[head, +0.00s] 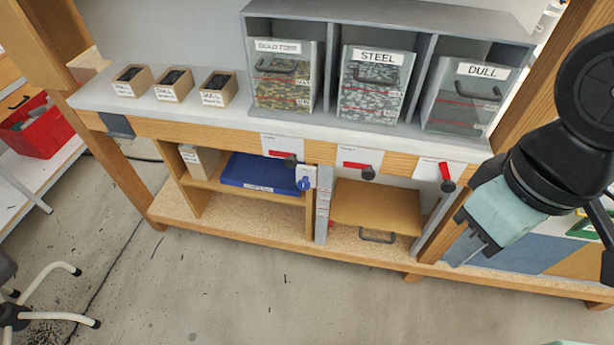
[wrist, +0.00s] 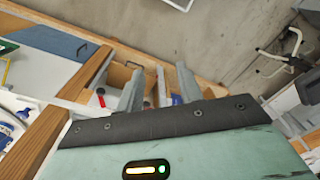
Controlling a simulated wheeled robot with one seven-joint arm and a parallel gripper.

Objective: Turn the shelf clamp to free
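A blue knob (head: 305,184) sits on a small pale plate below the bench edge, beside an upright grey rail (head: 323,205) with small labels. A tan shelf board (head: 375,207) with a grey handle (head: 378,238) is right of the rail. A small red part (head: 331,226) shows low by the rail.
Red levers (head: 290,158) (head: 367,172) (head: 447,184) hang along the bench front. Bins labelled STEEL (head: 371,90) and DULL (head: 463,95) stand above. A blue box (head: 260,172) lies left of the rail. The floor (head: 240,290) in front is clear.

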